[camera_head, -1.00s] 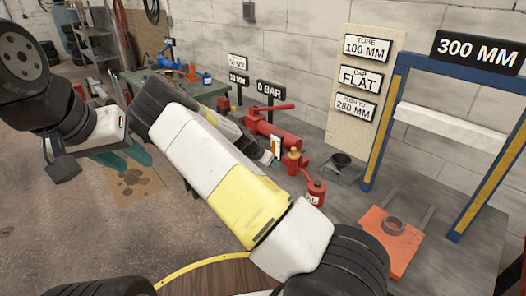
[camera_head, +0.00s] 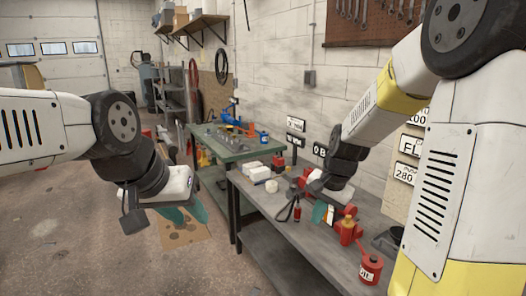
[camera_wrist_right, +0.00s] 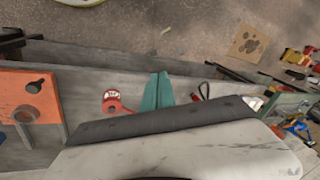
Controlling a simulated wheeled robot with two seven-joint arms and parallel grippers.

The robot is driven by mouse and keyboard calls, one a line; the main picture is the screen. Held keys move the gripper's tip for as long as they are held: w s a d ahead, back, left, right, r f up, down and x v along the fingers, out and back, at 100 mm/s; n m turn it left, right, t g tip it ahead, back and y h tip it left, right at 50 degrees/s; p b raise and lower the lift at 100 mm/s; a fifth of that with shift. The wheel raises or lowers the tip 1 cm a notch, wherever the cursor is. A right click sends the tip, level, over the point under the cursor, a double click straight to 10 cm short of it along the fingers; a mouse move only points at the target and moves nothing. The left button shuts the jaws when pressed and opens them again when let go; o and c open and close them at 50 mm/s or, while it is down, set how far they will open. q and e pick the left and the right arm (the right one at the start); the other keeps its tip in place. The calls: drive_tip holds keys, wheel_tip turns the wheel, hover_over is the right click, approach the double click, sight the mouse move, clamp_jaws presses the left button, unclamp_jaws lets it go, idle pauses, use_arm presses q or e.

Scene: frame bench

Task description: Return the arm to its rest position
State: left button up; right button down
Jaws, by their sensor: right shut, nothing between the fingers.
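My right arm comes in from the right in the head view, and its gripper (camera_head: 320,212) hangs above the grey workbench (camera_head: 268,247), near the red equipment. In the right wrist view, the teal fingers of the right gripper (camera_wrist_right: 157,92) are together with nothing between them. My left arm comes in from the left. Its gripper (camera_head: 186,212) points down over the floor, left of the benches, with its teal fingers apart and nothing seen between them. The right arm hides part of the bench and the signs.
A red oil can (camera_head: 371,268) and a red bottle jack (camera_head: 348,230) stand close to the right gripper. White blocks (camera_head: 258,172) lie on the bench. A green table (camera_head: 222,148) with small parts stands behind. An orange plate (camera_wrist_right: 28,98) shows in the right wrist view. Floor at left is clear.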

drive_tip(key=s+r+n+t, duration=0.1)
drive_tip(key=s+r+n, duration=0.2)
drive_tip(key=s+r, duration=0.3)
drive_tip(key=s+r+n+t, duration=0.2)
drive_tip(key=s+r+n, duration=0.2)
drive_tip(key=s, duration=0.7)
drive_tip(key=shift+s+a+r, duration=0.2)
drive_tip(key=shift+a+r, duration=0.15)
drive_tip(key=shift+r, duration=1)
